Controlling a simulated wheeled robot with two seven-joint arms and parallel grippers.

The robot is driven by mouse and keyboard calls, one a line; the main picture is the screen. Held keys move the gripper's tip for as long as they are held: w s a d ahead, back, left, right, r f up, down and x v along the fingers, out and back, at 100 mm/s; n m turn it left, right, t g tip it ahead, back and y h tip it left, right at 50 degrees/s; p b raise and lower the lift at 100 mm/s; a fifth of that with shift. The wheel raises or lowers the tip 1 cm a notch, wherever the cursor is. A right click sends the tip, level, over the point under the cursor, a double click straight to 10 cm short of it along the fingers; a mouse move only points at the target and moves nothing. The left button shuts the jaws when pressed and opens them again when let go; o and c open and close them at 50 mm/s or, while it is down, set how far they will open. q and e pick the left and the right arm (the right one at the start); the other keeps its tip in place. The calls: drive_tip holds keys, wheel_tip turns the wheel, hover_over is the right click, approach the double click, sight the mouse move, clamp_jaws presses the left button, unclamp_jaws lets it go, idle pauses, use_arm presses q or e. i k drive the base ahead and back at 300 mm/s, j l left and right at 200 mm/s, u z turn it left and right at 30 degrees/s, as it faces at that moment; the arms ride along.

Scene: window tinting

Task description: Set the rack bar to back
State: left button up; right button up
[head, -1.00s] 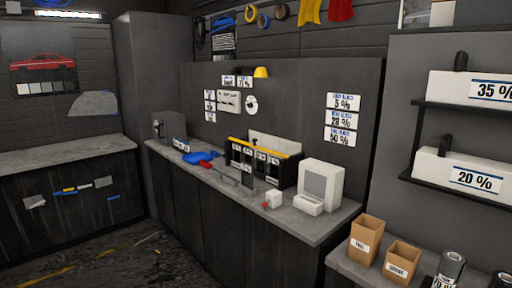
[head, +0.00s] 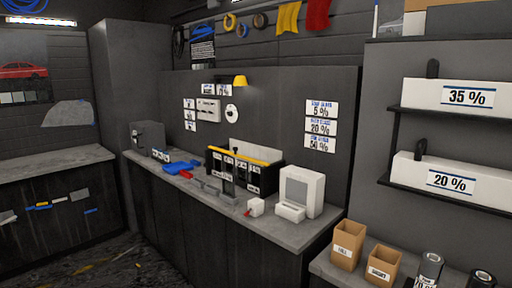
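I cannot tell for sure which part is the rack bar. A black rack (head: 243,172) with white labels on its front stands on the long counter (head: 290,231). A yellow strip (head: 240,154) runs along its top, and a thin dark upright piece stands in front of it. At the right, a wall rack (head: 448,119) holds a white box labelled 35 % (head: 455,94) above a white box labelled 20 % (head: 445,178). Each white box has a dark upright piece at its left end. Neither of my grippers shows.
A white computer-like device (head: 301,190) and a small white box (head: 256,206) stand right of the black rack. Blue and red items (head: 182,168) lie to its left. Brown boxes (head: 347,243) and dark rolls (head: 430,268) stand at the lower right. Dark floor (head: 100,262) is open at lower left.

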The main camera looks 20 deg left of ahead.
sight(235, 154)
drive_tip(key=i+j+z, duration=0.15)
drive_tip(key=z, duration=0.15)
drive_tip(key=i+j+z, duration=0.15)
drive_tip(key=j+z, duration=0.15)
drive_tip(key=i+j+z, duration=0.1)
drive_tip(key=j+z, duration=0.15)
drive_tip(key=j, duration=0.2)
